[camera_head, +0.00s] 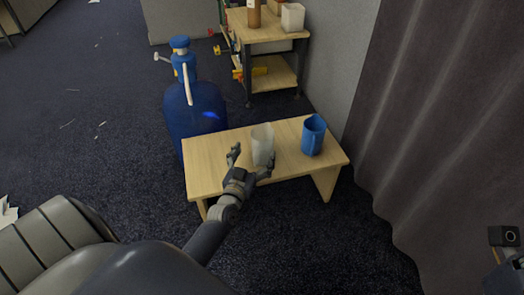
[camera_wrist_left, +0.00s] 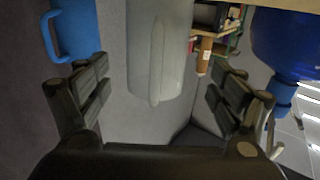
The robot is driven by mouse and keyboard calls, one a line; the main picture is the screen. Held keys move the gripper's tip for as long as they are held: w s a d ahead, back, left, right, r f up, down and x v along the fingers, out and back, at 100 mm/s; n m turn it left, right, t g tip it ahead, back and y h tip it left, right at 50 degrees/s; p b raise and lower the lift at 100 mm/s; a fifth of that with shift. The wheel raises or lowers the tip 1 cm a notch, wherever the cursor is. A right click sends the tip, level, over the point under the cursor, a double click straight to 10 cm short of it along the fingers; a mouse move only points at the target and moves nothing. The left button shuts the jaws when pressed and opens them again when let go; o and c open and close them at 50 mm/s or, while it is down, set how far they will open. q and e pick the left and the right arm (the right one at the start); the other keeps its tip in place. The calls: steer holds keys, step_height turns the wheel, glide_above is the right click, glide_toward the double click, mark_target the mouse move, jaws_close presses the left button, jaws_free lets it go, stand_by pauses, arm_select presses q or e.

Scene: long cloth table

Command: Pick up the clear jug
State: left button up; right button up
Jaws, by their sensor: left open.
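The clear jug (camera_head: 262,143), whitish and translucent, stands upright on a small wooden table (camera_head: 205,160). In the left wrist view the jug (camera_wrist_left: 155,50) is in the middle, with a ridge like a handle running along the side facing me. My left gripper (camera_head: 251,163) is open at the near side of the jug. In the left wrist view the fingers of my left gripper (camera_wrist_left: 158,88) are spread to either side of the jug, with gaps on both sides. I cannot tell how far the jug reaches between them.
A blue jug (camera_head: 313,136) with a handle stands on the table to the right. A large blue bottle (camera_head: 195,110) with a pump top stands beyond the table's left end. A wooden shelf unit (camera_head: 266,33) is behind. A grey curtain (camera_head: 440,130) hangs at the right.

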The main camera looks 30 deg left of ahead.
mark_target(262, 142)
arm_select(q)
steer(key=shift+r+b+x, duration=0.15)
steer(key=shift+b+x, duration=0.55)
steer(key=shift+x, duration=0.7)
steer(key=shift+r+b+x, duration=0.15)
steer(key=shift+b+x, duration=0.5)
steer(key=shift+x, duration=0.75)
steer(key=shift+d, duration=0.25)
steer(key=c, duration=1.2)
